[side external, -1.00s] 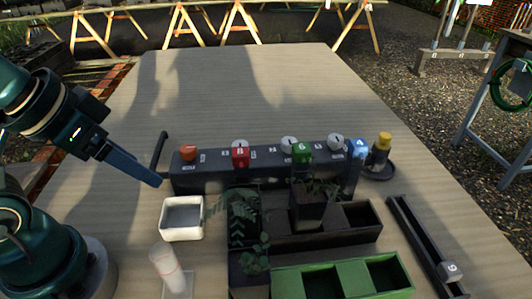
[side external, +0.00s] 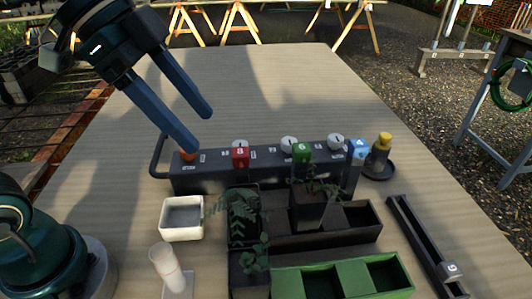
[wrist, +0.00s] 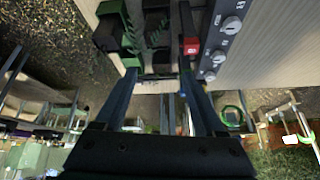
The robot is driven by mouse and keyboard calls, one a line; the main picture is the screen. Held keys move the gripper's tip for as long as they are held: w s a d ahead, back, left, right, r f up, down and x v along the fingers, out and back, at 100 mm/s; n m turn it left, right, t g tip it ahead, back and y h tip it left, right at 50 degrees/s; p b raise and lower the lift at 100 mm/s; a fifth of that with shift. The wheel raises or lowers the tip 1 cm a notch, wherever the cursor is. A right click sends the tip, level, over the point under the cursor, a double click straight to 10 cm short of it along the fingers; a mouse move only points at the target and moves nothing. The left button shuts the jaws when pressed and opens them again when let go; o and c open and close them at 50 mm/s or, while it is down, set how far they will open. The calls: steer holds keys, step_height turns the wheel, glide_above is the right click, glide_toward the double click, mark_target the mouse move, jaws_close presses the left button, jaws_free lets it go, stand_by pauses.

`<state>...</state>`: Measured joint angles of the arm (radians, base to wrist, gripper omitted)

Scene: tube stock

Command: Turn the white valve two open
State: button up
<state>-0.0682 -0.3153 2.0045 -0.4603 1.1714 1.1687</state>
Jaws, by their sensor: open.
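A long dark valve box (side external: 215,180) lies across the table in the side view. Three white round knobs are on it: a left one (side external: 239,144), a middle one (side external: 289,143) and a right one (side external: 335,141). I cannot tell from the labels which is valve two. White knobs also show at the upper right of the wrist view (wrist: 232,25). My gripper (side external: 200,130) is open and empty, its two fingers apart above the left end of the box.
A white tray (side external: 182,222), plant boxes (side external: 330,240) and a dark rail (side external: 420,235) lie in front. The table behind the box is clear.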

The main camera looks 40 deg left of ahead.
steer(key=w+d+r+m+g+h, duration=0.1)
steer(key=w+m+h, duration=0.25)
steer(key=w, duration=0.35)
steer(key=m+h, duration=0.3)
steer(key=h, duration=0.2)
glide_above(287, 140)
steer(key=s+a, duration=0.2)
steer(key=a, duration=0.1)
step_height(287, 140, down, 8)
steer(key=shift+n, duration=0.95)
steer(key=f, duration=0.2)
steer(key=a+f, duration=0.1)
steer(key=f, duration=0.1)
steer(key=w+a+f, duration=0.1)
steer(key=f, duration=0.1)
steer(key=shift+a+f, duration=0.25)
steer(key=shift+f, duration=0.05)
steer(key=shift+d+f, duration=0.2)
steer(key=shift+f, duration=0.05)
steer(key=shift+x, duration=2.2)
steer(key=shift+r, duration=0.1)
jaws_close()
